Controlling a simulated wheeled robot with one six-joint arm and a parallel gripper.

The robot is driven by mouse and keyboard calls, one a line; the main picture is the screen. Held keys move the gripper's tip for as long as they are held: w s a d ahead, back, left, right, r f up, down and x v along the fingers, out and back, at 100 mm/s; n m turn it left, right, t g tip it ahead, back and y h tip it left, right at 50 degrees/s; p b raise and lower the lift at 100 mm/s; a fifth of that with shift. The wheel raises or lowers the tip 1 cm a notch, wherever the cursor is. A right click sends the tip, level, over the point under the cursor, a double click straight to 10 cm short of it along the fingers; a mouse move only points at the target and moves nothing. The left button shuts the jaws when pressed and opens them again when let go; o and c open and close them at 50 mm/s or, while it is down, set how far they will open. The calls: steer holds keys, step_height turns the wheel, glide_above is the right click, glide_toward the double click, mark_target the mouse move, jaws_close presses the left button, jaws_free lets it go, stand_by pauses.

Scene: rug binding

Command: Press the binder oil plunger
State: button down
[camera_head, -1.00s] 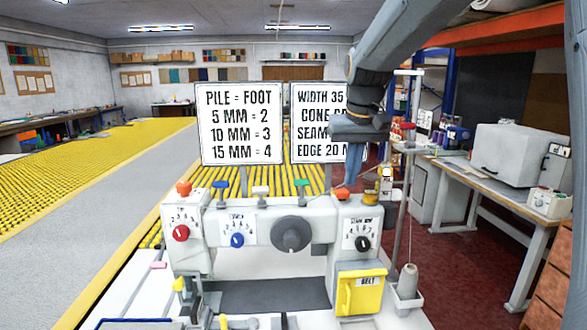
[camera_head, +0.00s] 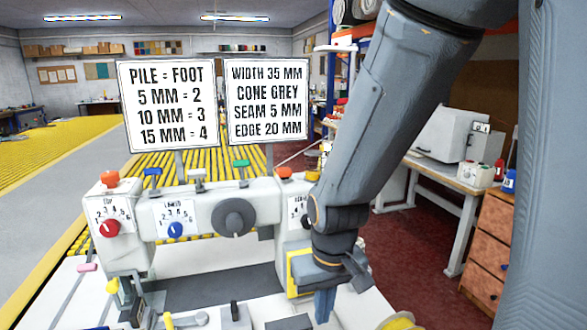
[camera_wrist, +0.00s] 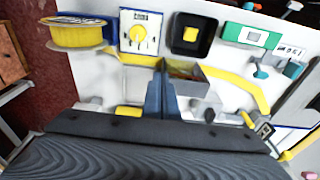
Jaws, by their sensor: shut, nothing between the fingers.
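The white binding machine (camera_head: 258,200) stands in front of me in the head view. Its top carries an orange-red cap (camera_head: 109,178) at left, blue, white and green levers, and another orange-red cap (camera_head: 284,172) at right. I cannot tell which part is the oil plunger. My gripper (camera_head: 324,306) is shut and empty, pointing down in front of the machine's right end. It partly hides the yellow belt cover (camera_head: 295,272). In the wrist view, the shut blue fingers (camera_wrist: 160,95) are beside a small grey open box (camera_wrist: 188,80); contact cannot be told.
The wrist view shows a yellow reel (camera_wrist: 78,36), a yellow dial (camera_wrist: 139,38), and a black tray (camera_wrist: 207,47) with a yellow block. Two signs (camera_head: 179,104) (camera_head: 266,101) stand behind the machine. A side bench (camera_head: 440,178) stands at right; red floor (camera_head: 420,222) there is open.

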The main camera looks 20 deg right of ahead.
steer(key=shift+w, duration=0.1)
step_height(320, 180, up, 37)
steer(key=t, duration=0.2)
glide_above(283, 169)
steer(key=s, duration=0.4)
steer(key=shift+p, duration=0.3)
steer(key=p+x, duration=0.1)
steer(key=x, duration=0.3)
steer(key=p+x, duration=0.2)
steer(key=x, duration=0.3)
steer(key=s+p+x, duration=0.1)
steer(key=x, duration=0.3)
steer(key=shift+f+p, duration=0.3)
steer(key=shift+f, duration=0.4)
